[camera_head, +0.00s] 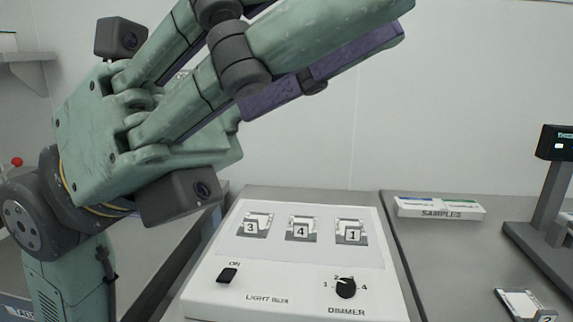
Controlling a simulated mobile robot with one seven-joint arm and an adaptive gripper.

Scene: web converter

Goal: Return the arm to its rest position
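My gripper (320,40) looms large and close across the upper left and top middle of the view, raised above the light box. Its green fingers with dark knuckles and purple parts point to the upper right. Part of it is cut off by the top edge, so I cannot tell whether it is open or shut. I see nothing held in the part that shows. My arm comes up from the lower left and bends at the wrist.
A white light box (235,262) stands below, bearing slides numbered 3 (250,228), 4 (300,232) and 1 (351,235). A samples box (440,212), another slide (523,303) and a dark display stand (545,200) are on the grey right-hand counter (440,265). A wall shelf (25,57) is at left.

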